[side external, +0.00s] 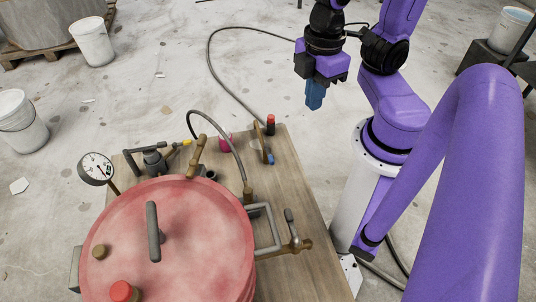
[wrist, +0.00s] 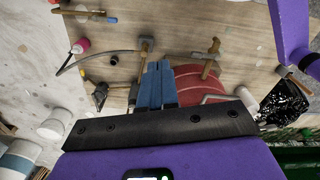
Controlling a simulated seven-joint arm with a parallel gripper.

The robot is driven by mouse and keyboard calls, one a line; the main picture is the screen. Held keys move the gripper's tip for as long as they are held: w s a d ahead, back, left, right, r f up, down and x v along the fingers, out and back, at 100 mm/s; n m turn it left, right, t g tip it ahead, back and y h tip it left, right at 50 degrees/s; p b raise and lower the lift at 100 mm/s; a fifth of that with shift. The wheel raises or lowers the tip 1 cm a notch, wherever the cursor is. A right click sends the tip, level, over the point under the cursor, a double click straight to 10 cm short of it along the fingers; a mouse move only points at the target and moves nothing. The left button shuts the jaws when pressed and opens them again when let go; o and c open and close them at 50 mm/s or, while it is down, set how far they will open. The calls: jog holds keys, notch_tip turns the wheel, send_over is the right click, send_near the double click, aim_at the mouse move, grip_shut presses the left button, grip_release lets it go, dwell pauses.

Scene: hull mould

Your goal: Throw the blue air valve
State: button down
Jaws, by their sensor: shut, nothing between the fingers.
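My gripper (side external: 314,95) hangs above the floor beyond the table's back right edge, with its blue fingers together and empty. In the wrist view the shut fingers (wrist: 160,84) overlap the red vessel and hide part of it. A brass valve (side external: 292,246) with a grey lever sits on a pipe at the right of the red round vessel (side external: 190,235). A small blue-ended piece (side external: 270,159) lies near the table's back right edge, apart from my gripper; it also seems to show in the wrist view (wrist: 112,20).
White buckets (side external: 91,42) stand on the floor. The floor behind the table is mostly clear.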

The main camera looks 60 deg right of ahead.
aim_at(269, 154)
jog(key=w+a+f+m+g+h, duration=0.2)
jog(key=w+a+f+m+h, duration=0.1)
jog(key=w+f, duration=1.5)
jog(key=s+d+f, duration=0.1)
jog(key=d+f, duration=0.3)
jog(key=f, duration=0.4)
jog(key=s+d+f+g, duration=0.1)
jog(key=d+f, duration=0.3)
jog(key=f, duration=0.4)
jog(key=shift+f+m, duration=0.3)
jog(key=shift+f, duration=0.05)
